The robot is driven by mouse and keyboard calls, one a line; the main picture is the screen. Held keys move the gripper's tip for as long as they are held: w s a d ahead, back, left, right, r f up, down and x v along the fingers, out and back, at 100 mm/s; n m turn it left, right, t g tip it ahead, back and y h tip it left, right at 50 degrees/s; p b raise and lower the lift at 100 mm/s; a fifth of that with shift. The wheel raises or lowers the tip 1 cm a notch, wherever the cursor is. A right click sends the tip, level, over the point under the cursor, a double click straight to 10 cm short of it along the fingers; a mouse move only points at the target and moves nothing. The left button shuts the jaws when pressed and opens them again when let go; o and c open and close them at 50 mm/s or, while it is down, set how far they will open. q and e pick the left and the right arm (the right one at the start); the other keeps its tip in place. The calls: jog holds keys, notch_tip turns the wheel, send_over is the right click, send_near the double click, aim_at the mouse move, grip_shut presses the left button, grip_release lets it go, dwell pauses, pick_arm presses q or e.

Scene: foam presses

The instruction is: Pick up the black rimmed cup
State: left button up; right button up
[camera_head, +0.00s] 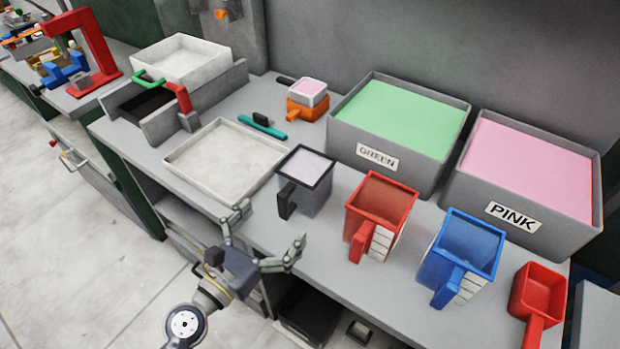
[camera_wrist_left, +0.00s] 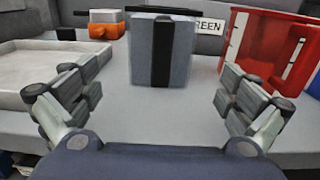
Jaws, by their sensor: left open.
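The black rimmed cup (camera_head: 314,182) is a grey square cup with a black rim and a black handle on its front left. It stands upright on the bench and holds something pale lilac. In the left wrist view the cup (camera_wrist_left: 178,52) stands ahead, between the directions of the two fingers, with its black handle strip facing me. My left gripper (camera_head: 270,230) is open and empty, near the bench's front edge, short of the cup and not touching it. It also shows in the left wrist view (camera_wrist_left: 160,105) with fingers spread wide. My right gripper is out of view.
A red cup (camera_head: 398,205), a blue cup (camera_head: 484,247) and a red scoop (camera_head: 541,290) stand to the right. A shallow white tray (camera_head: 190,182) lies left of the cup. Green (camera_head: 343,127) and pink (camera_head: 455,186) foam bins stand behind. Bare bench lies before the cup.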

aim_at(294, 198)
pick_arm(q)
jog(key=x, duration=0.3)
jog(key=shift+w+d+r+p, duration=0.2)
jog(key=shift+w+d+p, duration=0.1)
jog(key=shift+p, duration=0.1)
jog(key=shift+w+d, duration=0.3)
jog(key=shift+w, duration=0.2)
jog(key=x, duration=0.4)
jog(key=shift+w+d+f+p, duration=0.1)
jog(key=shift+w+d+p, duration=0.05)
jog(key=shift+w+p, duration=0.15)
jog(key=shift+w+d, duration=0.2)
jog(key=shift+w, duration=0.05)
jog(key=shift+w+d+f, duration=0.1)
jog(key=c, duration=1.2)
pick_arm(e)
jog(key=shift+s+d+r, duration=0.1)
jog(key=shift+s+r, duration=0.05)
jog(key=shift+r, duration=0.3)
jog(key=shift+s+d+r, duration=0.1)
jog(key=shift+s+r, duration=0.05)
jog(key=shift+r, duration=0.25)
